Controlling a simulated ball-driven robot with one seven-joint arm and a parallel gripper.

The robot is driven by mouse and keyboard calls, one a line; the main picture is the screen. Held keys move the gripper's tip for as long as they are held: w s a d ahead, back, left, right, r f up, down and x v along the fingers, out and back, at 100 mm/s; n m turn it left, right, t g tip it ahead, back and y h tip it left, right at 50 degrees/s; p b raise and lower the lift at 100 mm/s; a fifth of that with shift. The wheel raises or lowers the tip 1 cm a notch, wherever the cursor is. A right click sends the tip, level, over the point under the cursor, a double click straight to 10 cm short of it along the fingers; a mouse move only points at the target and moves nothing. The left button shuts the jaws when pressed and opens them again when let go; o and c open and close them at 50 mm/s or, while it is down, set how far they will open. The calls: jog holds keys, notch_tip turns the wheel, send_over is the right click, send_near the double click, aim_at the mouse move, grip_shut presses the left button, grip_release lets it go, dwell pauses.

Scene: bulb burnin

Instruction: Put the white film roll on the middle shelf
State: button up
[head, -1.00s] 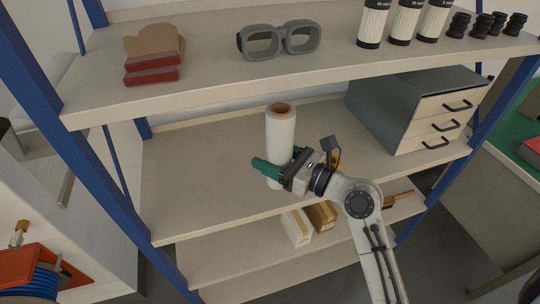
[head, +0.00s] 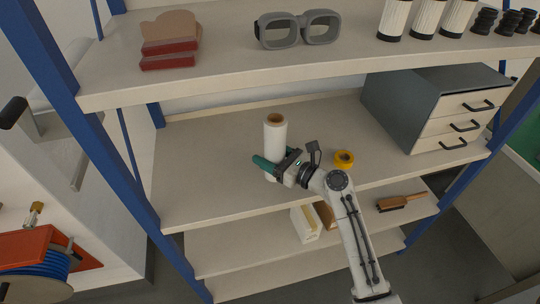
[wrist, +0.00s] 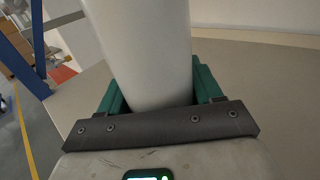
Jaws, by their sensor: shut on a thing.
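The white film roll (head: 274,134) stands about upright at the middle shelf (head: 205,190) of the blue-posted rack, with its brown core opening at the top. My gripper (head: 268,165) is shut on the roll near its lower end, with green fingers on either side. In the wrist view the white roll (wrist: 148,50) rises between the green fingers (wrist: 160,92), tilted slightly in the picture. The roll's bottom end is hidden by the gripper, so I cannot tell whether it touches the shelf.
A grey drawer cabinet (head: 405,105) fills the shelf's right end. The shelf's left part is clear. The upper shelf (head: 220,65) holds goggles (head: 298,30). A brush (head: 400,202) lies below.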

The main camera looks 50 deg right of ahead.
jog(key=shift+f, duration=0.1)
jog(key=o, duration=1.4)
jog(key=shift+f, duration=0.1)
jog(key=shift+s, duration=0.2)
jog(key=s, duration=0.4)
jog(key=s+b, duration=0.1)
jog(key=s, duration=0.2)
jog(key=s+d+b, duration=0.1)
jog(key=s, duration=0.3)
jog(key=shift+s+r, duration=0.2)
jog(key=shift+s, duration=0.15)
